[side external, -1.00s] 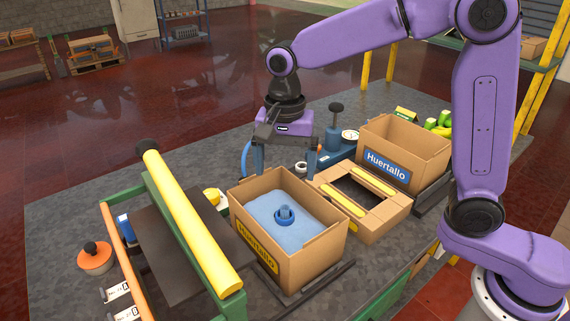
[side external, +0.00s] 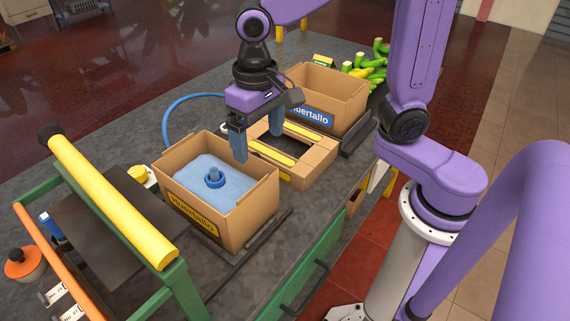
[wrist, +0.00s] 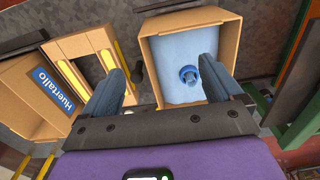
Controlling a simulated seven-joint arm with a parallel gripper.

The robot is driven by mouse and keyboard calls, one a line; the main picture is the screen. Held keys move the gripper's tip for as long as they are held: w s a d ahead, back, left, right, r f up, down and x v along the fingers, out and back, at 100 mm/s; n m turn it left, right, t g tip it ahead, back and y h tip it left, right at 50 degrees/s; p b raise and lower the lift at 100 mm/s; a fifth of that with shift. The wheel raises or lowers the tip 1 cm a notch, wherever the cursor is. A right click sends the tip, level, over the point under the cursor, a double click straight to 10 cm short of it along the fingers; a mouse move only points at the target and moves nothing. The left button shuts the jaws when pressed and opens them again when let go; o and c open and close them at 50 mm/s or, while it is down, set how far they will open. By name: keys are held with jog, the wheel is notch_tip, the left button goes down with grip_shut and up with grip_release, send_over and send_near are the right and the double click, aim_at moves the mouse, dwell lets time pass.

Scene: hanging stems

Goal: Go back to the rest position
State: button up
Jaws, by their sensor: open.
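My gripper (side external: 258,146) is open and empty, with its two blue-grey fingers pointing down. It is raised above the table, near the back right corner of the yellow-labelled cardboard box (side external: 247,210) in the side view. In the wrist view my gripper (wrist: 160,70) has its fingers spread, one overlapping the edge of the box (wrist: 235,30). A blue ringed piece (side external: 214,177) sits on the light-blue lining inside that box.
An open carton frame with yellow strips (side external: 316,165) lies right of the box. Behind it stands a blue-labelled box (side external: 340,95), with green and yellow produce (side external: 372,65) beyond. A green stand with a yellow roller (side external: 110,200) is at the left.

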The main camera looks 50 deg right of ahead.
jog(key=s+d+f+n, duration=0.1)
jog(key=s+d+n, duration=0.4)
jog(key=s, duration=0.3)
jog(key=s+d+f+n, duration=0.2)
jog(key=s+d+n, duration=0.3)
jog(key=s+n, duration=0.2)
jog(key=shift+s+d+n, duration=0.2)
jog(key=shift+s+n, duration=0.2)
jog(key=shift+s, duration=0.25)
